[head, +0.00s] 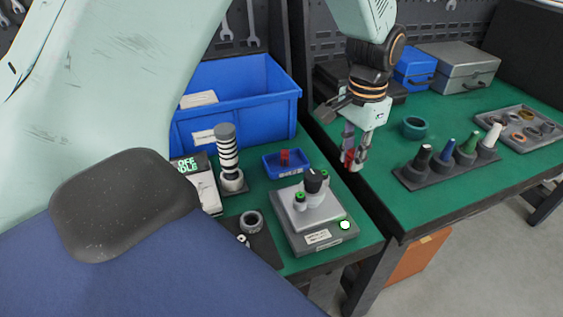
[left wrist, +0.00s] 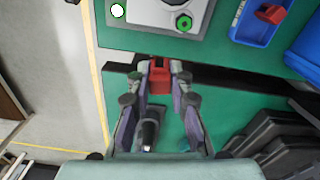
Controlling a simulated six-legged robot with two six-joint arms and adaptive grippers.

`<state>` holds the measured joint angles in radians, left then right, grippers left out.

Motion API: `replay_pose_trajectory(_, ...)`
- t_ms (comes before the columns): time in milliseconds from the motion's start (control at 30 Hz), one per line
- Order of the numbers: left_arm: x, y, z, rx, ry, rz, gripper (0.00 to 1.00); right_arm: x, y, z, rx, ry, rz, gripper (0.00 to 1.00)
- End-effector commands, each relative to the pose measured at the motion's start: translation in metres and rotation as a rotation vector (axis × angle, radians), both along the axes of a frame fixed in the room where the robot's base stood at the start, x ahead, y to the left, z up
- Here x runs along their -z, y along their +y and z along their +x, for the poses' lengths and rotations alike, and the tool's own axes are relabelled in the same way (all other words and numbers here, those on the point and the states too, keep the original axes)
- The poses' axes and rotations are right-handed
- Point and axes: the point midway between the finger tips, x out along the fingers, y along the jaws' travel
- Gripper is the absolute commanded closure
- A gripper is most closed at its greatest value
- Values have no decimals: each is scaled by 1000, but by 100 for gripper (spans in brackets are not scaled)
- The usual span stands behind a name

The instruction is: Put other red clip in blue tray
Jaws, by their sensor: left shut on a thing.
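My left gripper (head: 353,160) is shut on a red clip (head: 349,157), holding it above the gap between the two green benches. In the left wrist view, the clip (left wrist: 159,80) sits between the fingertips (left wrist: 159,88). The small blue tray (head: 270,165) stands on the near bench, left of the gripper and apart from it. Another red clip (head: 285,156) lies in the tray. In the left wrist view, the tray (left wrist: 247,27) is at the top right with its clip (left wrist: 270,14). My right gripper is not in view.
A grey test box (head: 318,228) with knobs stands in front of the tray. A large blue bin (head: 245,103) is behind it, and a post with striped rings (head: 227,150) is to the left.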

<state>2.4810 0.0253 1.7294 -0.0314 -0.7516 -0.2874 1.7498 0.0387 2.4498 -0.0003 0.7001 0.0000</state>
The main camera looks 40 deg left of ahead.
Motion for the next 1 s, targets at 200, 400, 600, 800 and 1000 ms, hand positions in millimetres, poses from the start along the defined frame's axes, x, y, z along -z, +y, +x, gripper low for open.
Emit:
replay_pose_trajectory(200,-3,65,32,96,-3,-5,100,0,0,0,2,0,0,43)
replay_pose_trajectory(400,0,132,44,151,-3,-5,100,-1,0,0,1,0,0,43)
replay_pose_trajectory(600,4,179,43,175,-3,-2,100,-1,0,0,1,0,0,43)
replay_pose_trajectory(800,16,195,41,183,1,0,100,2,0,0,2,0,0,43)
replay_pose_trajectory(1000,53,195,39,183,2,-1,100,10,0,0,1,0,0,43)
